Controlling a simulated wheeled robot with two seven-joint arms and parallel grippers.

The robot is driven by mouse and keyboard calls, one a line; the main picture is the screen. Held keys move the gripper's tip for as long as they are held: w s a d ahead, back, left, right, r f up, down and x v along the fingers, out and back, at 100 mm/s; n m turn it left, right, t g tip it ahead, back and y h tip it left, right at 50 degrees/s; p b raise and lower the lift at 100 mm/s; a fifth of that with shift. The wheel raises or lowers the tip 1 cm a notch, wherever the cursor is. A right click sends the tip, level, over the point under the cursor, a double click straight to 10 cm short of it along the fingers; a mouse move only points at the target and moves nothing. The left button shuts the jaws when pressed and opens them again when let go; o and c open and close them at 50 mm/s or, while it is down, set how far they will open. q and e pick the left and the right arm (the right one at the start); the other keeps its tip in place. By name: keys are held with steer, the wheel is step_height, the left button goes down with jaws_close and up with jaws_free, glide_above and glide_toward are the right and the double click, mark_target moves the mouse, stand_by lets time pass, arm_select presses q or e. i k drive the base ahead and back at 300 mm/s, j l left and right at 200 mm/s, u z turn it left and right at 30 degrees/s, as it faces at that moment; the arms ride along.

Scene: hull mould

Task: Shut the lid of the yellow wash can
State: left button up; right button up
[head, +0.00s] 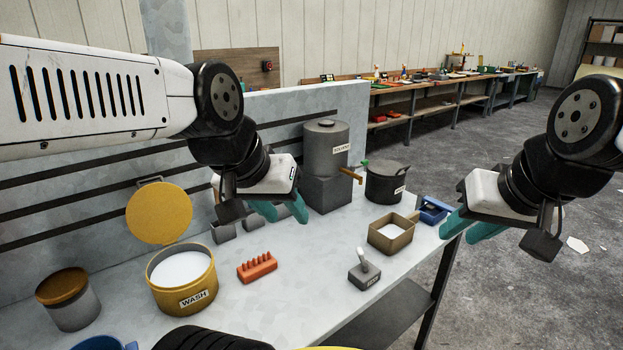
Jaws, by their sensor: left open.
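The yellow wash can (183,297), labelled WASH, stands on the metal bench at the lower left, with whitish contents visible inside. Its round yellow lid (159,213) is raised, standing nearly upright on the can's far side, with a grey handle at its top. My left gripper (284,213) is open, with teal fingers, above the bench to the right of the lid and apart from it. My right gripper (458,236) is open and empty near the bench's right edge, far from the can.
A grey jar with a brown lid (66,300) stands left of the can, and an orange pegged block (257,267) to its right. Farther right are a small grey block with a handle (364,277), a tan box (393,234), a dark pot (386,184) and a solvent drum (325,150).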

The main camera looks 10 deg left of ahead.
mark_target(158, 213)
steer(key=u, duration=1.6)
steer(key=i+l, duration=0.1)
steer(key=k+u, duration=0.1)
steer(key=i, duration=0.15)
